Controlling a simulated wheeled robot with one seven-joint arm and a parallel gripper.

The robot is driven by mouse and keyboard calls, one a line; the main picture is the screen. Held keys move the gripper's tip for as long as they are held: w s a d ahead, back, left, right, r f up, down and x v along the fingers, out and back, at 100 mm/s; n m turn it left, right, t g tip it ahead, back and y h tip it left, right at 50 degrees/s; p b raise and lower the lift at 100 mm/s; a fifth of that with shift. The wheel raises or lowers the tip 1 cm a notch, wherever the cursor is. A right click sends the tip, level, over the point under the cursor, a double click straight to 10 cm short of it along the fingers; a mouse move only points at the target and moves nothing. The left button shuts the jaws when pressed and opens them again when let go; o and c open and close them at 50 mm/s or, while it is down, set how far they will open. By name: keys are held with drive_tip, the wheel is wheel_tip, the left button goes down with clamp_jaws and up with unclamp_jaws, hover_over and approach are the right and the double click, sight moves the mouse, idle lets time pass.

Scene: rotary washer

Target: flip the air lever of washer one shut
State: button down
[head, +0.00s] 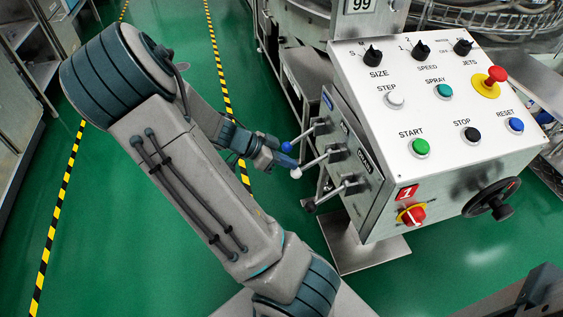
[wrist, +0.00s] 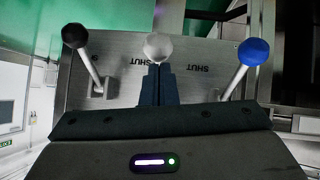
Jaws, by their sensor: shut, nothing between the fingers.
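Washer one's control box, with a red "1" plate (head: 406,192), has three levers on its left side. The middle lever has a white knob (head: 296,173), the far one a blue knob (head: 286,147), the near one a black knob (head: 309,205). All three stick out to the left and slightly down. My gripper (head: 284,161) is shut and empty by the white knob. In the wrist view the closed fingertips (wrist: 158,68) overlap the white knob's lever just below the knob (wrist: 157,46); contact is unclear.
In the wrist view the black knob (wrist: 75,36) is left and the blue knob (wrist: 255,52) right, with upside-down "SHUT" marks on the steel plate (wrist: 122,88). A red rotary switch (head: 412,215) and black handwheel (head: 491,199) are on the box front. Green floor is open left.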

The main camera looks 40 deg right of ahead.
drive_tip(key=shift+s+f+b, duration=0.1)
drive_tip(key=shift+f+b, duration=0.35)
drive_tip(key=shift+f, duration=0.25)
drive_tip(key=shift+s+f, duration=0.1)
drive_tip(key=shift+f, duration=0.05)
drive_tip(key=shift+a, duration=0.1)
drive_tip(key=p+v, duration=0.6)
drive_tip(key=v, duration=0.4)
drive_tip(key=shift+w, duration=0.25)
drive_tip(key=shift+a, duration=0.15)
